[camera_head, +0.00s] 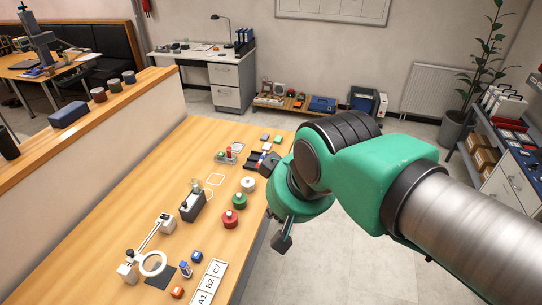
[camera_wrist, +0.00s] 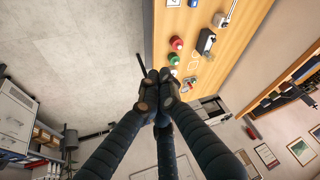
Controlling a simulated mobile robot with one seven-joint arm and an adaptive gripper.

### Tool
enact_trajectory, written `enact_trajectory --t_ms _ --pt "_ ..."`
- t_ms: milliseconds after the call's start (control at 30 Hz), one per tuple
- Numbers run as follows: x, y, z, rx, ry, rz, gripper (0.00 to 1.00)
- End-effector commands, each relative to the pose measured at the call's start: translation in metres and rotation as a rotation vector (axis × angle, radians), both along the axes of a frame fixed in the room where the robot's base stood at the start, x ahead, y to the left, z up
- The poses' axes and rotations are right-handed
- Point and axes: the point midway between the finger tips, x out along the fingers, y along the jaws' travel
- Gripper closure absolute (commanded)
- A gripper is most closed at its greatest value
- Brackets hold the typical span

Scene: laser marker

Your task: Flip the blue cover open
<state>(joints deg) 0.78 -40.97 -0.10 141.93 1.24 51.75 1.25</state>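I cannot make out a clear blue cover. A small blue part (camera_head: 261,158) shows among dark blocks (camera_head: 251,160) at the table's right edge, partly hidden by my gripper; I cannot tell if it is a cover. My gripper (camera_head: 267,166) is beside these blocks, at the far right edge of the table. In the wrist view its dark fingers (camera_wrist: 159,78) come together at the tips, with nothing visible between them.
White (camera_head: 248,184), green (camera_head: 239,201) and red (camera_head: 230,219) round pieces stand along the table's right edge. A black device (camera_head: 192,206) and a ring magnifier (camera_head: 153,263) stand left of them. The wooden table (camera_head: 130,215) is clear at left; open floor (camera_head: 330,235) lies right.

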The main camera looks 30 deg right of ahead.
Motion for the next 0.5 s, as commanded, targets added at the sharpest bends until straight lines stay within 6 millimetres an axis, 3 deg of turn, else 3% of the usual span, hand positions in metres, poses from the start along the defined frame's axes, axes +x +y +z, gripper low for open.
enact_trajectory --t_ms 500 --pt "0.069 -0.005 0.012 0.171 0.078 -0.215 1.0"
